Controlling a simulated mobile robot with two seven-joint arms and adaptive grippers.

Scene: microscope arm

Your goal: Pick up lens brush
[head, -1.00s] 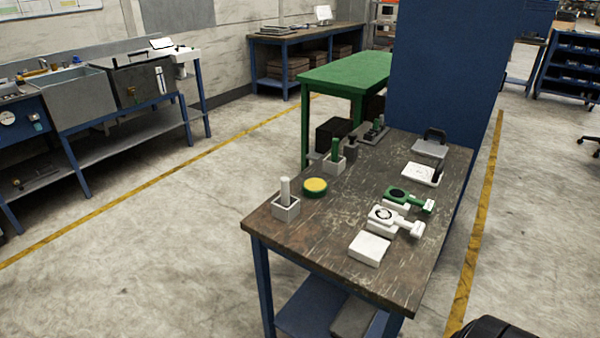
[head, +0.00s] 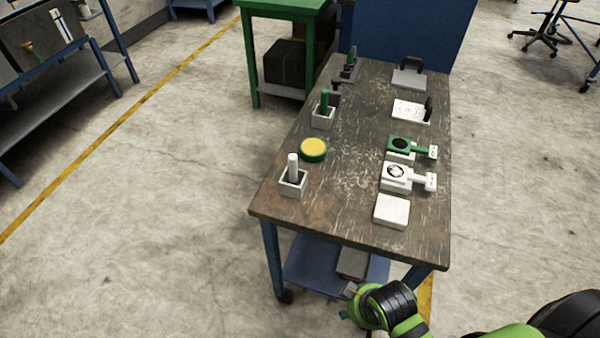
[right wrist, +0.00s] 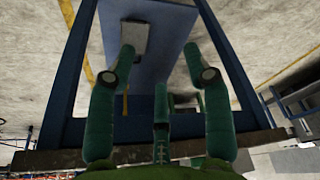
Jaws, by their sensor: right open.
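A white upright stick stands in a small square white holder (head: 293,186) at the near left of the wooden table (head: 310,228). A green upright stick stands in a similar holder (head: 324,113) further back. Either could be the lens brush; I cannot tell which. My right gripper (head: 349,292) is low, beyond the table's near edge, apart from both holders and empty. In the right wrist view its green fingers (right wrist: 158,62) are spread, facing the table's blue frame and lower shelf. My left gripper is not in view.
A yellow-topped green disc (head: 313,148) lies between the holders. White and green handled devices (head: 397,178) and a white block (head: 391,211) line the right side. A grey box (head: 353,263) sits on the lower shelf. A blue panel (head: 410,32) stands behind the table.

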